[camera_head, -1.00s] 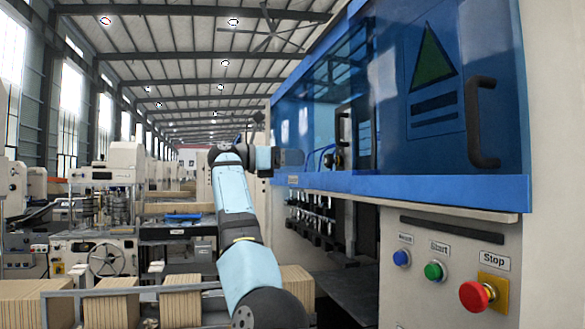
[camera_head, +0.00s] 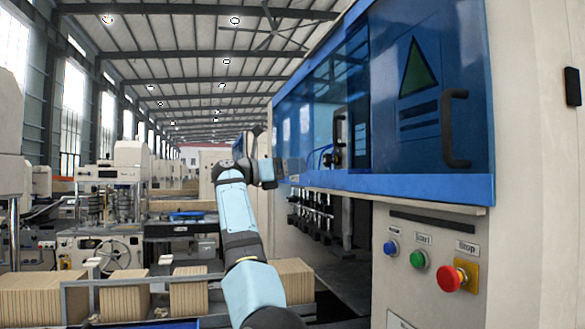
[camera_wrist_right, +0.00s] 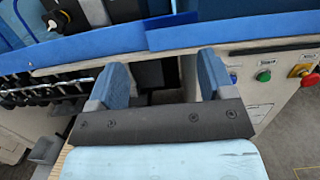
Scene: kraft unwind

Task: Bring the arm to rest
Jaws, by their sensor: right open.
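My right arm (camera_head: 240,215), light blue with dark joints, rises from the bottom of the head view. Its right gripper (camera_head: 287,170) is small there, in front of the blue machine front and hard to make out. In the right wrist view, the two blue fingers of the right gripper (camera_wrist_right: 163,75) stand wide apart with nothing between them. A dark opening of the machine shows behind the gap. My left gripper is not in view.
The machine's blue guard (camera_head: 425,110) has a black handle (camera_head: 455,130). Below are blue, green and red buttons, the red stop button (camera_head: 450,278) lowest. Stacks of brown board (camera_head: 190,288) stand in a rack at the lower left. Other machines (camera_head: 110,210) stand behind.

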